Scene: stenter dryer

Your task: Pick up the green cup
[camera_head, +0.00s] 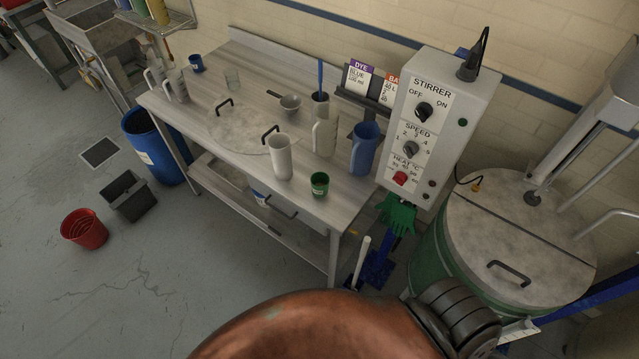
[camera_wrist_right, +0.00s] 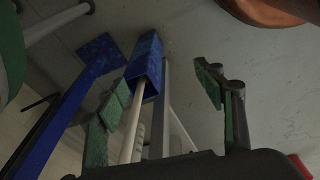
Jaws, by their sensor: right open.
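The green cup (camera_head: 319,184) stands upright near the front right edge of the steel table (camera_head: 226,170) in the head view. It is small and dark green, with a pale mark on its side. A taller white jug (camera_head: 281,158) is to its left and a blue jug (camera_head: 364,148) is behind it to the right. My right gripper (camera_wrist_right: 163,75) shows only in the right wrist view. Its green-padded fingers are apart, and I see nothing gripped between them. The cup does not show in that view. My left gripper is not in view.
A stirrer control box (camera_head: 434,125) and a lidded green vat (camera_head: 525,240) stand right of the table. Green gloves (camera_head: 397,214) hang below the box.

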